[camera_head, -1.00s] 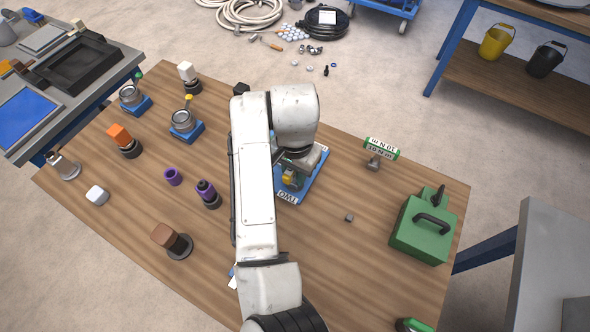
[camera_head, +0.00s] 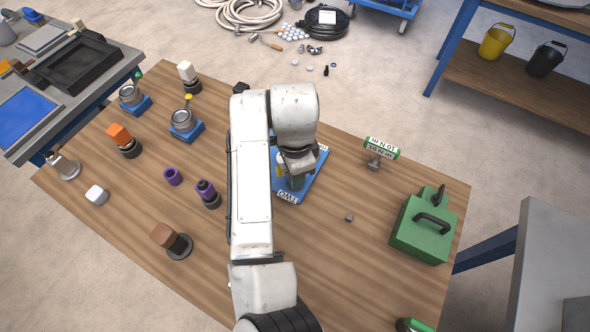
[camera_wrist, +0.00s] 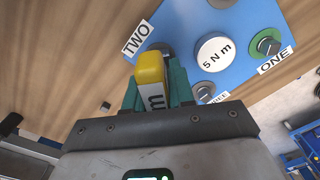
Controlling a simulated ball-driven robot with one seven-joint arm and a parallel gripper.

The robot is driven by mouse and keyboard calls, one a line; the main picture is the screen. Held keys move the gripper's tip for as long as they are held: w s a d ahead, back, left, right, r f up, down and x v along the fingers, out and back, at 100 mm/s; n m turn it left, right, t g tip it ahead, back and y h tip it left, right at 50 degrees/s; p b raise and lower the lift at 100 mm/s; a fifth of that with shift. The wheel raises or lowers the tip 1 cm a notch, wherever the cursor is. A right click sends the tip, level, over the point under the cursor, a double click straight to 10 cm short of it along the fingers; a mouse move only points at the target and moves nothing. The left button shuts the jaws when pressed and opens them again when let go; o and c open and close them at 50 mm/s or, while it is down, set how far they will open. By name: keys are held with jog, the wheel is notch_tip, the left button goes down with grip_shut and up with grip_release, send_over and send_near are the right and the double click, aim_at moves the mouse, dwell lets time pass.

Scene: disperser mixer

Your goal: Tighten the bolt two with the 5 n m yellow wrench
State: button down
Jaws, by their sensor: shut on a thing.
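My gripper (camera_wrist: 152,85) is shut on the yellow wrench (camera_wrist: 151,68), whose yellow top and white label show between the teal fingers in the wrist view. The blue plate (camera_wrist: 228,22) carries a round "5 N m" disc (camera_wrist: 214,52) and bolts labelled ONE, TWO and THREE. The wrench is over the TWO corner, in front of a dark round part beside the TWO label (camera_wrist: 137,38). Whether the wrench sits on bolt two is hidden. Bolt one (camera_wrist: 266,45) has a green ring. In the head view my arm covers most of the plate (camera_head: 305,182).
A green-and-white 10 N m wrench (camera_head: 381,149) stands right of the plate. A small grey cube (camera_head: 349,217) lies between. Several parts, including a purple one (camera_head: 207,193), stand on the left half of the wooden table.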

jog(key=m, duration=0.3)
jog(key=shift+m, duration=0.3)
jog(key=shift+f+m+b, duration=0.1)
jog(key=shift+m+b, duration=0.35)
jog(key=shift+m, duration=0.35)
jog(key=m+b, duration=0.1)
jog(key=m, duration=0.3)
jog(key=m+b, duration=0.1)
jog(key=m, duration=0.1)
jog(key=shift+f+m, duration=0.1)
jog(key=shift+m, duration=0.2)
jog(key=shift+m+b, duration=0.55)
jog(key=shift+m, duration=1.05)
